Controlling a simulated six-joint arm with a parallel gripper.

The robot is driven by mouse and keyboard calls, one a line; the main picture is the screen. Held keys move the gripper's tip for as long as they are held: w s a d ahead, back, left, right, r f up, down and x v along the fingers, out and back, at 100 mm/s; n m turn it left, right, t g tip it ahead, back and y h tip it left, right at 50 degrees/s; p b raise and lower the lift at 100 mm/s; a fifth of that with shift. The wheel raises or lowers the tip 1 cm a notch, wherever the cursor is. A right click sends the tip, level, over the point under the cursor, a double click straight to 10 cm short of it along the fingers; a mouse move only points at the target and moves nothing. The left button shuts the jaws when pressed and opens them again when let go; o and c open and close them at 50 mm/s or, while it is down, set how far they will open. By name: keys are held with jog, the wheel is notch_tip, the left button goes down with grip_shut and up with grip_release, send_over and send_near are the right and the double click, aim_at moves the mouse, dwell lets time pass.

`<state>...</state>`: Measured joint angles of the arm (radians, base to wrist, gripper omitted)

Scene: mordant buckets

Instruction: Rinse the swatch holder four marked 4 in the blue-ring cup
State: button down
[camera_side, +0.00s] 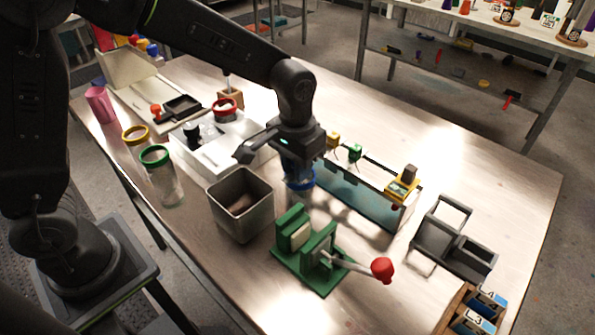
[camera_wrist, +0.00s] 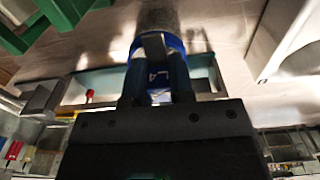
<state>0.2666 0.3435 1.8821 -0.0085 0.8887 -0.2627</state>
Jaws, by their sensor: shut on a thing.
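The blue-ring cup (camera_side: 302,183) stands on the table under my gripper (camera_side: 297,160), largely hidden by it in the side view. In the wrist view the clear cup's blue ring (camera_wrist: 172,41) shows just beyond my fingertips. My gripper (camera_wrist: 155,80) is shut on a swatch holder (camera_wrist: 160,76), whose label seems to show a 4. The holder's lower part is hidden, so I cannot tell how far it is inside the cup.
A grey square bucket (camera_side: 240,205) stands close at left and a green press (camera_side: 310,250) with a red-knobbed lever in front. A long glass tank (camera_side: 365,205) with clips is at right. Green-ring (camera_side: 160,175) and yellow-ring (camera_side: 135,138) cups stand farther left. Numbered blue holders (camera_side: 480,315) sit lower right.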

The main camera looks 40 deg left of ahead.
jog(key=shift+s+a+f, duration=0.15)
jog(key=shift+s+f, duration=0.15)
jog(key=shift+f, duration=0.5)
dwell(1.0)
jog(key=shift+r, duration=0.35)
jog(key=shift+f, duration=0.35)
jog(key=shift+r, duration=0.35)
jog(key=shift+f, duration=0.35)
dwell(1.0)
jog(key=shift+r, duration=0.45)
dwell(1.9)
jog(key=shift+w+r, duration=0.1)
jog(key=shift+r, duration=3.15)
